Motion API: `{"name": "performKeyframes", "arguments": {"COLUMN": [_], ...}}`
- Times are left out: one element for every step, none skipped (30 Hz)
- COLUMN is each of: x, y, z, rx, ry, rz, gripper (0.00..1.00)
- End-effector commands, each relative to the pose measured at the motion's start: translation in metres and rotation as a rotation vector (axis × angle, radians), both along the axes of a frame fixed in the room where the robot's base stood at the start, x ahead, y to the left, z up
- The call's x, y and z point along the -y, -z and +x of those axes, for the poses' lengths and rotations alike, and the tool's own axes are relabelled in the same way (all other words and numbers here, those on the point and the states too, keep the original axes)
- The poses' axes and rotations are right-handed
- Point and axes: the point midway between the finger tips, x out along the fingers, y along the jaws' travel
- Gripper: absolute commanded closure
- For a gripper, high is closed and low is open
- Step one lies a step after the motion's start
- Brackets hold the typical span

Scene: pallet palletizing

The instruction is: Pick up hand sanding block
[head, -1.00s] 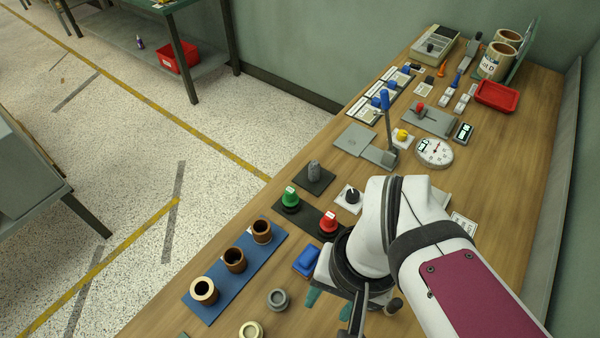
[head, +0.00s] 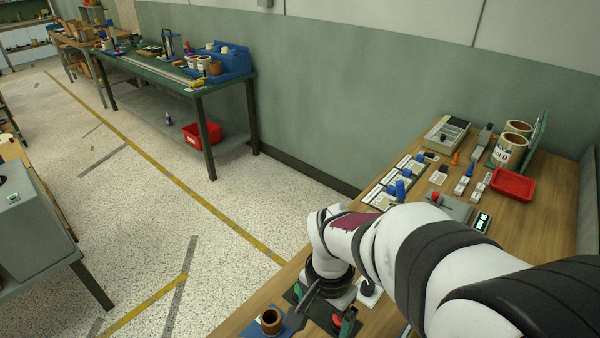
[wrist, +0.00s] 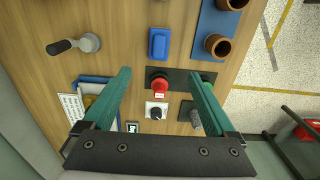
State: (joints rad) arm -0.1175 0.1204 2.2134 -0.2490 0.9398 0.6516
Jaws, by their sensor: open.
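A blue rectangular block (wrist: 159,45) with a raised rim lies on the wooden bench in the wrist view. It may be the hand sanding block, but I cannot tell for sure. My gripper (wrist: 160,73) is open and empty above the bench, its two green fingers spread wide. The blue block lies just beyond the fingertips, roughly centred between them and apart from both. A red knob (wrist: 160,87) on a dark plate shows between the fingers. In the head view my arm hides most of the near bench, and the blue block is not visible there.
Wooden cups (wrist: 217,45) stand on a blue board at the bench edge. A black-handled tool (wrist: 72,45) lies to the left. A black knob (wrist: 156,112) and a grey knob (wrist: 196,122) are near the fingers. A red tray (head: 513,184) sits farther along the bench.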

Motion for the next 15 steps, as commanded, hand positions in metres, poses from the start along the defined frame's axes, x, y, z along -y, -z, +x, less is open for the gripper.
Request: {"name": "performKeyframes", "arguments": {"x": [0.0,0.0,0.0,0.0,0.0,0.0,0.0,0.0,0.0,0.0,0.0,0.0,0.0,0.0,0.0], "y": [0.01,0.018,0.03,0.039,0.048,0.06,0.068,0.076,0.084,0.089,0.093,0.098,0.101,0.105,0.112], "z": [0.0,0.0,-0.001,-0.001,-0.002,-0.002,-0.002,-0.002,-0.002,-0.002,-0.002,-0.002,-0.002,-0.002,-0.003], "rx": [-0.006,-0.007,-0.008,-0.01,-0.009,-0.011,-0.011,-0.009,-0.008,-0.007,-0.007,-0.006,-0.005,-0.006,-0.006], "ry": [0.003,0.004,0.003,0.004,0.003,0.004,0.004,0.003,0.004,0.004,0.004,0.003,0.003,0.003,0.003], "rz": [-0.001,-0.001,-0.001,-0.001,-0.001,-0.001,-0.001,-0.001,-0.001,0.0,0.0,0.0,-0.001,-0.001,-0.001], "gripper": [0.09,0.09,0.09,0.09,0.09,0.09,0.09,0.09,0.09,0.09,0.09,0.09,0.09,0.09,0.09]}}
